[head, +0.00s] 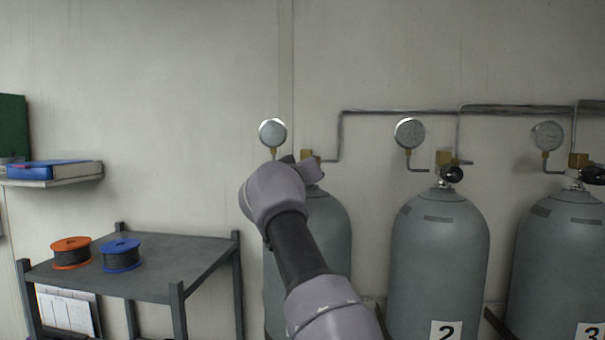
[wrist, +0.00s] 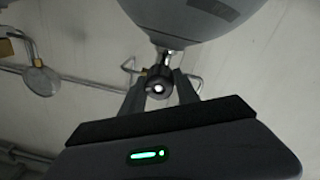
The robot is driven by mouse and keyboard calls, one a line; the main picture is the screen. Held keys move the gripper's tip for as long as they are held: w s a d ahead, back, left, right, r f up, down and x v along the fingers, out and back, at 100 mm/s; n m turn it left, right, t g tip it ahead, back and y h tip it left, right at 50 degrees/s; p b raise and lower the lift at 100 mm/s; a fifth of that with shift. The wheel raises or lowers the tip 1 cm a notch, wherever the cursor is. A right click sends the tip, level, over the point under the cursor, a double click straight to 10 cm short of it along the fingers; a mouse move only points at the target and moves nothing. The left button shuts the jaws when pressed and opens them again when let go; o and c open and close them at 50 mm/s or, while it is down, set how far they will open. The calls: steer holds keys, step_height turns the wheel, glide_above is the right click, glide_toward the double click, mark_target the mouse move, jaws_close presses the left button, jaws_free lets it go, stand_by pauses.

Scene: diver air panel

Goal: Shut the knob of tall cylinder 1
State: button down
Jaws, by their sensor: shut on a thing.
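Tall cylinder 1 (head: 340,225) is the grey tank at the left of the row in the head view, partly hidden behind my arm; its number label is hidden. In the wrist view its rounded shoulder (wrist: 185,22) shows at the top, with the picture turned over. Its dark round knob (wrist: 158,84) sits just off the valve neck. My gripper (wrist: 160,88) has one finger on each side of the knob and is shut on it. In the head view the knob and my fingers are hidden behind my wrist.
Cylinders 2 (head: 440,255) and 3 (head: 565,255) stand to the right with black knobs. Gauges and pipes run along the wall, one gauge (head: 272,132) close to my wrist. A grey table (head: 180,270) with an orange spool (head: 71,253) and a blue spool (head: 121,255) stands left.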

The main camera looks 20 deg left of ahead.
steer(key=shift+r+m, duration=0.1)
steer(key=shift+m, duration=1.8)
steer(key=c, duration=0.9)
jaws_free()
steer(key=shift+s, duration=0.1)
steer(key=shift+s+d+f+b, duration=0.1)
steer(key=shift+s+f+b, duration=0.2)
steer(key=shift+b, duration=0.3)
steer(key=s+d+b, duration=0.3)
steer(key=s+b, duration=0.7)
steer(key=s, duration=0.6)
steer(key=shift+s+d+r, duration=0.15)
steer(key=shift+r, duration=0.1)
